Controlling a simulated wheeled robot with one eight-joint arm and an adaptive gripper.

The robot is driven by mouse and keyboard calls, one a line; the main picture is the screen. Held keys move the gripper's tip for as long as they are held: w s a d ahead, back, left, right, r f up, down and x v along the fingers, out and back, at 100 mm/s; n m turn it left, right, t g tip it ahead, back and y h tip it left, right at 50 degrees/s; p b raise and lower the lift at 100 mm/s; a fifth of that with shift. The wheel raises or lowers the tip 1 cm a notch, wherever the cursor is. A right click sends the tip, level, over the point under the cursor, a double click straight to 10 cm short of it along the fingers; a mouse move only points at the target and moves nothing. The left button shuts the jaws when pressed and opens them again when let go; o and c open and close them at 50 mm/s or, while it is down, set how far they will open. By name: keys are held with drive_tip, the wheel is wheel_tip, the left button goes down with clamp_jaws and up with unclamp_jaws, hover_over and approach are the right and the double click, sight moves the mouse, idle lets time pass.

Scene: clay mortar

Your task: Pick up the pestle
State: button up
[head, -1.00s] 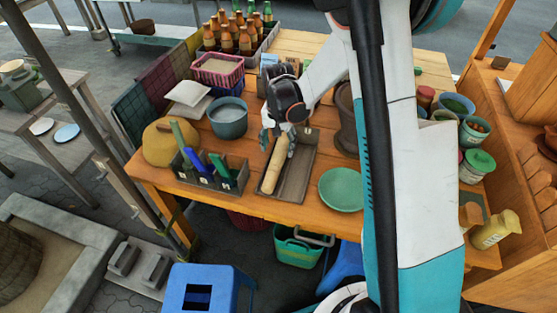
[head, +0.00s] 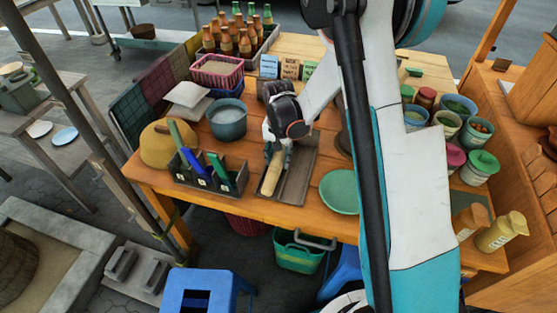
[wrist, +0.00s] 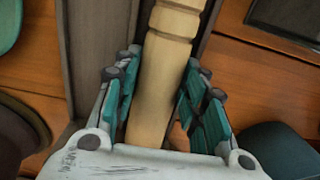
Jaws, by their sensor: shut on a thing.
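The pestle (head: 272,173) is a pale wooden rod with a ringed, turned end. It lies along a grey-brown tray (head: 298,178) near the table's front edge. My gripper (head: 277,150) is over the far part of the pestle. In the wrist view the pestle (wrist: 165,70) runs between the teal-padded fingers of my gripper (wrist: 158,100), which are shut on it. In the head view my wrist hides the pestle's far end. I cannot tell whether the pestle touches the tray floor.
Left of the tray stands a dark holder (head: 210,176) with blue and green handled items. A green plate (head: 340,191) lies to the right. A blue-grey bowl (head: 227,119) stands behind left. My arm hides part of a dark clay vessel (head: 343,143) at right.

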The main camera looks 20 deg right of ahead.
wheel_tip(320, 180, up, 20)
drive_tip(key=p, duration=0.6)
drive_tip(key=o, duration=0.7)
clamp_jaws()
wheel_tip(320, 180, up, 22)
drive_tip(key=p, duration=1.5)
hover_over(278, 155)
drive_tip(key=shift+s+r, duration=0.1)
drive_tip(key=shift+r, duration=0.05)
